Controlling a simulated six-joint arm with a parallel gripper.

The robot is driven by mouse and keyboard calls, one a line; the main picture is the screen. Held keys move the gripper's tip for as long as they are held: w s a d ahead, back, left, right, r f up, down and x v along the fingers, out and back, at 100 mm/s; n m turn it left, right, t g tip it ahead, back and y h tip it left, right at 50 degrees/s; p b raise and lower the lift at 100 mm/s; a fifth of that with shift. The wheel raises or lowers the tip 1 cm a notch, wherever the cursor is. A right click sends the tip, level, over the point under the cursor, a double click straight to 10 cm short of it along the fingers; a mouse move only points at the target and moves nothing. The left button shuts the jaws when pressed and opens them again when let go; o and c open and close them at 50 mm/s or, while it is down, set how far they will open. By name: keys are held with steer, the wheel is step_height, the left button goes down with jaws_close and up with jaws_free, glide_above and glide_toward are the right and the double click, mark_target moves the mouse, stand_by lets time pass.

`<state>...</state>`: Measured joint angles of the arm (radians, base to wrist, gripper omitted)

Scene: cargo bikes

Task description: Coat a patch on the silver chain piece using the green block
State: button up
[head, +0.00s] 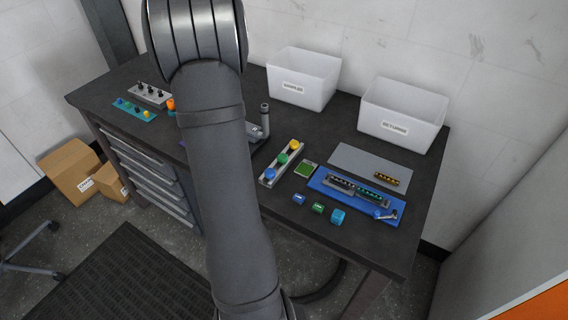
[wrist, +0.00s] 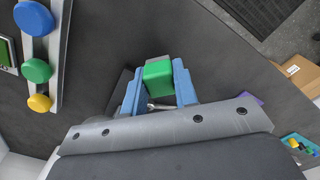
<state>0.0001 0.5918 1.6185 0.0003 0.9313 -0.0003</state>
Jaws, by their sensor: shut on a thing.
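My gripper (wrist: 159,88) is shut on a green block (wrist: 158,72), held between its two blue fingers in the wrist view. In the head view my arm hides the gripper and the held block. Short dark-and-grey chain pieces (head: 341,184) lie in a grey holder on the blue tray (head: 321,182) at the right of the bench. I cannot tell for sure which of them is the silver one. They are well apart from the gripper and not in the wrist view.
A gold chain piece (head: 386,178) lies on a grey mat (head: 350,156). White bins (head: 400,115) stand behind.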

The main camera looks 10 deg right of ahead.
stand_by(0.5)
steer(key=s+d+r, duration=0.1)
steer(key=d, duration=0.3)
steer(key=s+d+r, duration=0.1)
steer(key=d, duration=0.3)
steer(key=s+d+r, duration=0.1)
steer(key=d, duration=0.3)
step_height(320, 180, up, 2)
steer(key=r, duration=0.1)
glide_above(305, 169)
steer(key=shift+f, duration=3.2)
steer(key=shift+f, duration=0.6)
step_height(305, 169, up, 7)
steer(key=shift+w+a, duration=0.1)
steer(key=shift+w, duration=0.05)
